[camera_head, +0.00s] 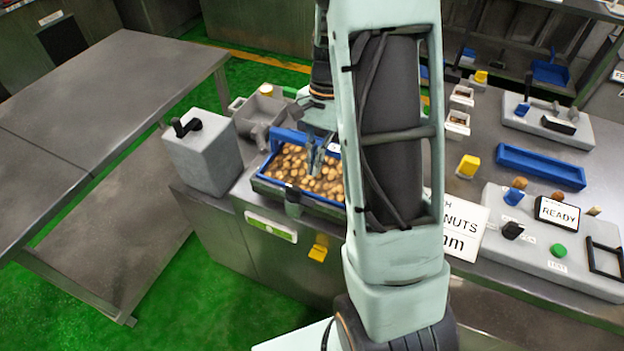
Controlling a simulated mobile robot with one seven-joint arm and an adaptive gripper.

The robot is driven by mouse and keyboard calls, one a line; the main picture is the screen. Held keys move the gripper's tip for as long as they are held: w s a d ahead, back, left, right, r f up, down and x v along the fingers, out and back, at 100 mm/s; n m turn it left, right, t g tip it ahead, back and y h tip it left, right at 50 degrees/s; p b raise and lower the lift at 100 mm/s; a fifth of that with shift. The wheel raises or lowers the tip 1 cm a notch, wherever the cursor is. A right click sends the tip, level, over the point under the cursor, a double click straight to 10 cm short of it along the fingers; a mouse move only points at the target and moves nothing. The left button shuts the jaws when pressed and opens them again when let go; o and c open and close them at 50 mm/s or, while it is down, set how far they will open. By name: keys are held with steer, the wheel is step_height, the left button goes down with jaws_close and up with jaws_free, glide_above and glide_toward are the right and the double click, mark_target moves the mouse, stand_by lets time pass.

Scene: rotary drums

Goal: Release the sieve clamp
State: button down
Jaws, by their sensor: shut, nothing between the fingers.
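A blue-walled sieve tray (287,136) full of brown nuts sits in a machine on the steel bench. My gripper (316,168) points down over the nuts, with its fingers shut and nothing seen between them. A small dark grey part (292,203) sits at the middle of the tray's front rim. It may be the sieve clamp, but its position is too small to read. My arm hides the tray's right end. I cannot tell whether my fingertips touch the nuts.
A grey box with a black handle (185,127) stands left of the tray. A yellow part (318,253) is on the bench front. To the right are a sign (465,230), a blue tray (540,167) and a panel reading READY (558,214). An empty table (95,90) stands left.

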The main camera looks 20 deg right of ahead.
steer(key=v, duration=0.5)
steer(key=shift+r, duration=0.2)
